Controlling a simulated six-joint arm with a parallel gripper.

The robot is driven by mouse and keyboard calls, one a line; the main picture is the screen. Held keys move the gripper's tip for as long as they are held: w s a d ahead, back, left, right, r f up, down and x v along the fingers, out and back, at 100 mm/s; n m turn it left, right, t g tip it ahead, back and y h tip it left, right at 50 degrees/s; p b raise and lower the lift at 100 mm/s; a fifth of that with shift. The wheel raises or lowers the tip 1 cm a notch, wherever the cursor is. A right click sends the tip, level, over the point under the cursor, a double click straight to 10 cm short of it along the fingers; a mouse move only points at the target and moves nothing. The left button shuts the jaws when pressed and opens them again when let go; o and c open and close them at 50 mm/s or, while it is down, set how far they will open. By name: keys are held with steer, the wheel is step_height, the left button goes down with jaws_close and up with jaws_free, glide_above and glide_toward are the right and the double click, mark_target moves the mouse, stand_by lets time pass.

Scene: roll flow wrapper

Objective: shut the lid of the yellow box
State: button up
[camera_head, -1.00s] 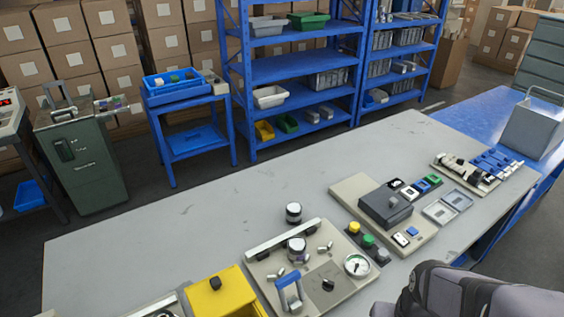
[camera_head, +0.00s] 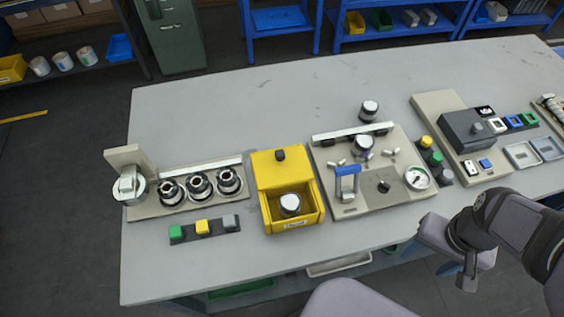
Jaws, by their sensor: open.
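The yellow box (camera_head: 294,223) stands open on the grey table, left of the middle of the view. Its yellow lid (camera_head: 281,174) is raised at the back of the box, with a dark knob (camera_head: 280,155) near its far edge. A round piece with a white top and dark side (camera_head: 291,204) sits inside the box. A label is on the box's front wall. My gripper (camera_head: 467,284) is at the lower right, apart from the box and beyond the table's front edge. It is open and looks empty; its fingers are small and dark in this view.
Left of the box is a beige board (camera_head: 150,210) with several round dark fittings. A button strip (camera_head: 204,229) lies before it. Right of the box is a board with a blue handle (camera_head: 347,180) and a gauge (camera_head: 417,177). The table behind the box is clear.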

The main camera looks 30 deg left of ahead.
steer(key=shift+w, duration=0.15)
steer(key=c, duration=0.5)
steer(key=w+a, duration=0.1)
steer(key=w+a+r, duration=0.1)
steer(key=shift+w+n, duration=0.3)
steer(key=shift+n, duration=0.1)
jaws_close()
steer(key=w+a+r+n+t, duration=0.1)
steer(key=w+a+r+n, duration=0.1)
steer(key=w+a, duration=0.45)
steer(key=w+a+r+n+t, duration=0.1)
steer(key=w+a+r+n, duration=0.15)
steer(key=a, duration=0.65)
steer(key=s+a+r+n+y, duration=0.1)
steer(key=a+r+n, duration=0.1)
steer(key=a, duration=1.1)
steer(key=s+a+r+n+y, duration=0.1)
steer(key=a+r, duration=0.2)
steer(key=a, duration=1)
steer(key=shift+s+n+t+y+p, duration=0.3)
steer(key=shift+n+p, duration=0.05)
steer(key=shift+p, duration=0.05)
